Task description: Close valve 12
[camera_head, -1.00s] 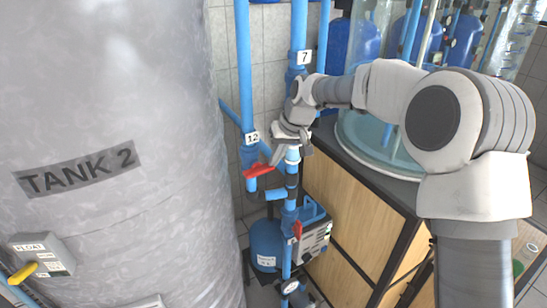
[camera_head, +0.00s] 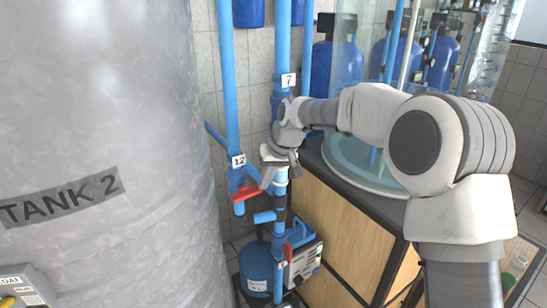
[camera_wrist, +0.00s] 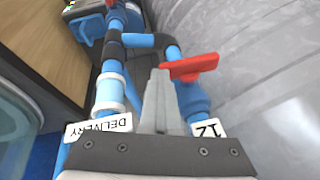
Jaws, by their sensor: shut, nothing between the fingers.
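Valve 12 has a red lever handle (camera_head: 247,194) on a blue vertical pipe, just below the white label 12 (camera_head: 238,160). The lever lies crosswise to the pipe, slightly tilted. My gripper (camera_head: 266,178) is close to the right of the pipe, just above the lever's right end. In the wrist view my gripper (camera_wrist: 160,78) has its fingers together and empty. The red handle (camera_wrist: 190,67) shows just right of the fingertips, and the label 12 (camera_wrist: 208,128) is lower right. I cannot tell whether fingertip and handle touch.
Tank 2 (camera_head: 100,120) stands close on the left. A pipe labelled 7 (camera_head: 288,80) runs behind my wrist. The pipe with the DELIVERY label (camera_wrist: 100,126) is left of the fingers in the wrist view. A wooden cabinet (camera_head: 340,230) is at the right.

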